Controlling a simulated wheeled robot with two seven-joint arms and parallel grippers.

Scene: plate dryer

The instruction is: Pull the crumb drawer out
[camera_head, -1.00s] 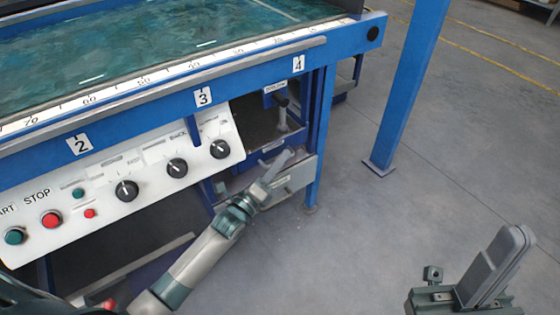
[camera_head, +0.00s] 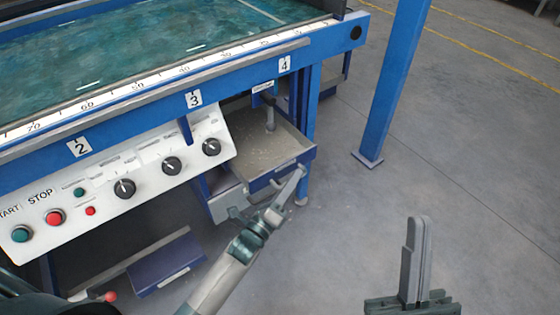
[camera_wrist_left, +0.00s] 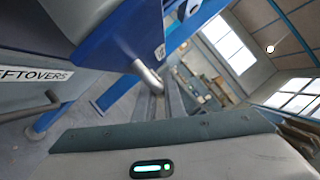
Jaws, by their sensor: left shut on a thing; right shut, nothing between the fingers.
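The crumb drawer (camera_head: 262,152) is a shallow blue tray with a pale, speckled floor, under the blue machine's right corner. It stands well out of its frame, with much of its floor showing. My left gripper (camera_head: 292,184) is at the drawer's front, shut on its handle; the grip itself is mostly hidden in the head view. In the left wrist view, a silver bar handle (camera_wrist_left: 147,77) shows by the fingers of my left gripper (camera_wrist_left: 165,104). My right gripper (camera_head: 418,222) is shut and empty, over bare floor at the lower right.
A white control panel (camera_head: 140,180) with knobs and buttons is left of the drawer. A lower blue bin (camera_head: 168,266) sits beneath it. A blue machine leg (camera_head: 310,110) stands beside the drawer, and a blue post (camera_head: 393,80) further right. The floor in front is clear.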

